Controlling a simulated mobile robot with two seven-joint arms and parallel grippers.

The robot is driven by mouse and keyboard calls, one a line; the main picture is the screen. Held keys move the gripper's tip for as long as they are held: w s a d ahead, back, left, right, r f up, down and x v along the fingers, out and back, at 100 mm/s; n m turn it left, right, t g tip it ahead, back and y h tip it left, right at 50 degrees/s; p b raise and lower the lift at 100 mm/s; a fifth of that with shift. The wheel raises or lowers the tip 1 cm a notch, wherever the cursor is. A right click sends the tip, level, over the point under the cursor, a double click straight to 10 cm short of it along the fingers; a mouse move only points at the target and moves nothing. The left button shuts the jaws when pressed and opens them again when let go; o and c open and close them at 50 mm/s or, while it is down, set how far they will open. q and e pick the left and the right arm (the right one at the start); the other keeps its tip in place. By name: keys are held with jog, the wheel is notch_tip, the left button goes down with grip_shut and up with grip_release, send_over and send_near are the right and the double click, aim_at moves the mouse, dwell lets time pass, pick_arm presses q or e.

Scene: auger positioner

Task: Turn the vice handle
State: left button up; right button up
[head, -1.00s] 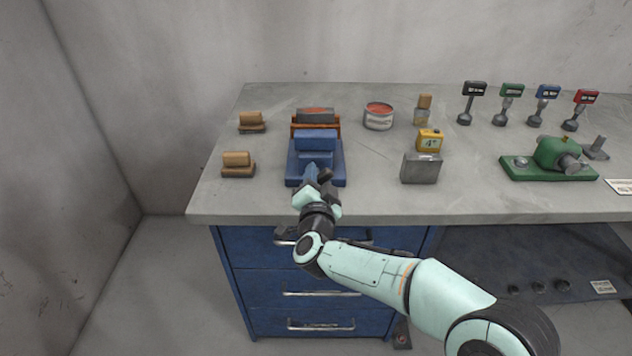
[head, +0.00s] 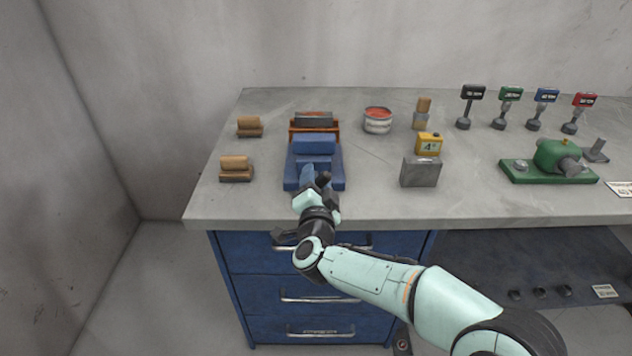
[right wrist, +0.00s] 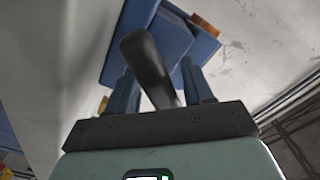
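The blue vice (head: 314,145) stands near the left end of the bench; its blue body also shows at the top of the right wrist view (right wrist: 172,38). Its dark handle (right wrist: 145,62) shows large in the right wrist view, slanting down between my fingers; in the head view it is a small dark piece (head: 323,179) at the front of the vice. My right gripper (right wrist: 162,88) has its two blue fingers apart, one on each side of the handle. Narrow gaps seem to remain beside the handle. My left gripper is not in view.
Wooden-topped blocks (head: 236,168) lie left of the vice. An orange-framed piece (head: 314,122) is behind it. A tin (head: 377,121), a yellow timer (head: 428,144) and a grey metal box (head: 420,171) stand to the right. A green machine (head: 555,160) is farther right.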

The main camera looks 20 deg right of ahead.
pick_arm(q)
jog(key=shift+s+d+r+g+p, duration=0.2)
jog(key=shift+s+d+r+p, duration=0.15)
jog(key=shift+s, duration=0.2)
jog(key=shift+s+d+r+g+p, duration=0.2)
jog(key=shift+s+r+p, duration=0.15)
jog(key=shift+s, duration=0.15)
pick_arm(e)
jog(key=v, duration=1.3)
jog(key=shift+s, duration=0.15)
jog(key=shift+a, duration=0.1)
